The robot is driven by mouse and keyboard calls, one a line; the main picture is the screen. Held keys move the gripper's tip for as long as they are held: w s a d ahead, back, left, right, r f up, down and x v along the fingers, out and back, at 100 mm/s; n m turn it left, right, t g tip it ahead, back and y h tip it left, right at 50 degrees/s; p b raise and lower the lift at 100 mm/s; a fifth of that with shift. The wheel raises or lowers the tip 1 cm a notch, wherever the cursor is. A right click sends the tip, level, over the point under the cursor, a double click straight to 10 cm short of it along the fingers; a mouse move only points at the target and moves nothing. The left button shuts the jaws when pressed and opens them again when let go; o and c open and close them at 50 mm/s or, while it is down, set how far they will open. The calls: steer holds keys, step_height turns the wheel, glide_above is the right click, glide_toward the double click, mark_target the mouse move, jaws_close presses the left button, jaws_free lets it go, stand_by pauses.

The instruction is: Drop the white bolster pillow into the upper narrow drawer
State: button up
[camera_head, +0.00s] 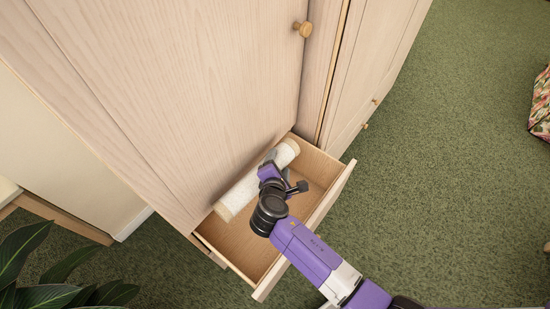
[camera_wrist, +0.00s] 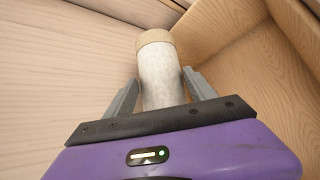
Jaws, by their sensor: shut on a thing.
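The white bolster pillow (camera_head: 237,197) is a long roll with tan ends. In the head view it lies diagonally along the cabinet side of the open wooden drawer (camera_head: 325,205), within its outline. I cannot tell whether it touches the drawer floor. My gripper (camera_head: 274,163) is shut on the pillow, reaching in over the drawer's front, and hides part of it. In the wrist view the pillow (camera_wrist: 160,80) stands between the two grey fingers of my gripper (camera_wrist: 160,78), its tan end pointing away. Wooden drawer walls (camera_wrist: 250,60) show on the right.
The tall pale wood cabinet (camera_head: 180,80) rises directly behind the drawer, with a round knob (camera_head: 303,29). More cabinet doors (camera_head: 370,60) stand to the right. A leafy plant (camera_head: 45,270) is at lower left.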

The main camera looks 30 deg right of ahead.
steer(key=shift+f+b, duration=2.65)
steer(key=shift+f, duration=0.15)
steer(key=o, duration=1.8)
steer(key=shift+c, duration=0.2)
steer(key=shift+s, duration=0.1)
steer(key=v, duration=0.7)
steer(key=shift+s+a+r, duration=0.2)
steer(key=shift+a+r, duration=0.05)
